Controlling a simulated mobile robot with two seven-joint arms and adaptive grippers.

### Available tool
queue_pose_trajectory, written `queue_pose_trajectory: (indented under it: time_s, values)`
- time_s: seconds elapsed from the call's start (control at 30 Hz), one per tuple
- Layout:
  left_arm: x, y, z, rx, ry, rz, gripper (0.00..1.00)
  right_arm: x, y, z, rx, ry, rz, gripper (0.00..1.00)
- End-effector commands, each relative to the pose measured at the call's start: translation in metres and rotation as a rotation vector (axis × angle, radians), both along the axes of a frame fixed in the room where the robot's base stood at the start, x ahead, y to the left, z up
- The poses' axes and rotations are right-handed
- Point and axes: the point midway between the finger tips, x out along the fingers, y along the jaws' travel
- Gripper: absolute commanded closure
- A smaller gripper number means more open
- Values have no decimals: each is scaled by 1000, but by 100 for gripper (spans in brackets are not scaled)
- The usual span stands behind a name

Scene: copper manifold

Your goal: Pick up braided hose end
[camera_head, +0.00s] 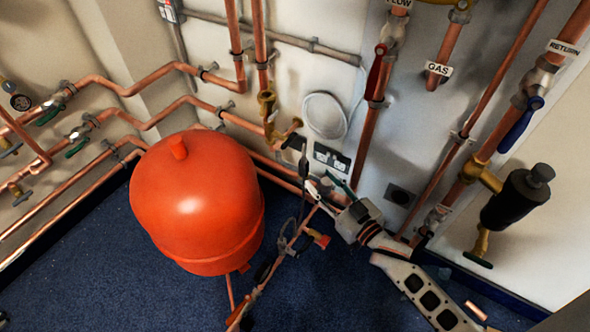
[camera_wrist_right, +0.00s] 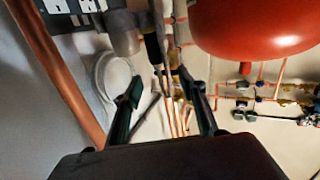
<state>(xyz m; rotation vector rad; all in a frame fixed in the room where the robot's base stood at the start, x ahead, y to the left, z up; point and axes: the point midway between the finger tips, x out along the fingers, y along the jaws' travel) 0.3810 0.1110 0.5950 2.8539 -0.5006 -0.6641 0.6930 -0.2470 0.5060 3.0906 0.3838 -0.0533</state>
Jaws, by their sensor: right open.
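My right gripper (camera_head: 326,187) is open beside the lower wall pipes, to the right of the red vessel. A thin dark hose (camera_head: 302,172) hangs from the brass valve area just left of its fingertips. In the right wrist view, my two dark fingers (camera_wrist_right: 162,92) stand apart, with a dark and grey hose-like piece (camera_wrist_right: 154,48) beyond and between them. It appears apart from both fingers. I cannot clearly tell its braid or which part is its end. My left gripper does not show.
The large red vessel (camera_head: 196,205) stands close on the left. Copper pipes and a brass valve (camera_head: 267,105) run along the wall behind. A white coil (camera_head: 325,115) and sockets (camera_head: 331,158) are above the gripper.

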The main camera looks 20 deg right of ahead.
Motion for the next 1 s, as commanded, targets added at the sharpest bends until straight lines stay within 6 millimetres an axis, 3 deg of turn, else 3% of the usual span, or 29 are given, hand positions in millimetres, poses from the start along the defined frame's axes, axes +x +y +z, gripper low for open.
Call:
queue_pose_trajectory:
  time_s: [0.03, 0.1, 0.4, 0.8, 1.0]
  values:
    - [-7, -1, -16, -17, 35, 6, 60, 0, -1, -29, 9, 17, 6, 59]
    - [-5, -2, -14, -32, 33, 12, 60, 10, -2, -32, 19, 2, 13, 59]
    - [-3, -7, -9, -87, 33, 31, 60, 40, 2, -25, 33, -29, 24, 59]
    - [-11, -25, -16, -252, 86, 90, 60, 79, 14, -34, 32, -21, 22, 59]
    - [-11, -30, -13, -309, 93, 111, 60, 97, 19, -29, 32, -25, 23, 59]
